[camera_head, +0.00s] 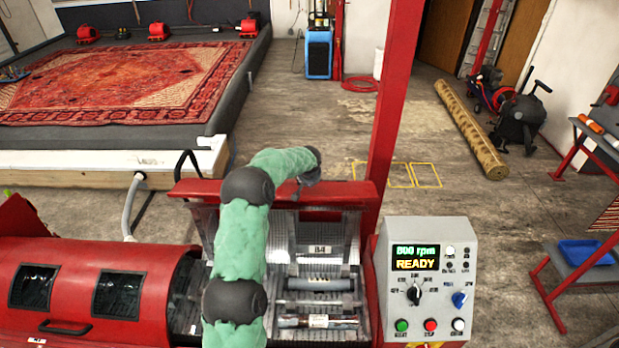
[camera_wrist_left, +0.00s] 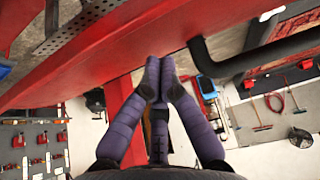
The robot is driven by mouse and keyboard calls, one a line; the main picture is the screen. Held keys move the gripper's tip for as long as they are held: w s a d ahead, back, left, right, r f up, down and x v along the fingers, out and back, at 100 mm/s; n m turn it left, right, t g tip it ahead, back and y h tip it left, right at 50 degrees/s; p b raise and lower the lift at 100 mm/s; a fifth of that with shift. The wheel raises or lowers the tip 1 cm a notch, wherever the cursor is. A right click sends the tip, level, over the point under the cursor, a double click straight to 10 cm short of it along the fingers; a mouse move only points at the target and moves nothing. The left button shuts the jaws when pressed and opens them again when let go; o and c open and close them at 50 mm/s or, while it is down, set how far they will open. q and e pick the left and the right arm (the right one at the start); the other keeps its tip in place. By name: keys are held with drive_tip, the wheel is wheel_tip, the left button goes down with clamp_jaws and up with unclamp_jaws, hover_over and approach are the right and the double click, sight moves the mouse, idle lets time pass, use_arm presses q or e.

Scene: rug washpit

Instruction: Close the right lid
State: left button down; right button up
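The red machine's right lid (camera_head: 210,189) stands raised at the back of its opening, so the rollers (camera_head: 320,284) inside are exposed. A black curved handle (camera_head: 187,160) shows at the raised lid's left end. The left lid (camera_head: 70,275), red with two dark windows, is down. My left arm, in a green sleeve, reaches up across the opening to the lid's top edge. My left gripper (camera_wrist_left: 158,75) has its purple fingertips together, close to a red surface, with nothing seen between them. Contact cannot be told. A black bar (camera_wrist_left: 270,55) shows right of the fingers. My right gripper is out of view.
A patterned rug (camera_head: 120,82) lies in the pit at back left. A rolled rug (camera_head: 470,130) lies on the floor at right. The middle floor is clear.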

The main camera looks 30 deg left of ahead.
use_arm(q)
drive_tip(key=shift+s+d, duration=0.65)
drive_tip(key=shift+s, duration=0.35)
drive_tip(key=shift+s+d+f+p, duration=0.1)
drive_tip(key=shift+f+p, duration=0.05)
drive_tip(key=shift+p, duration=0.15)
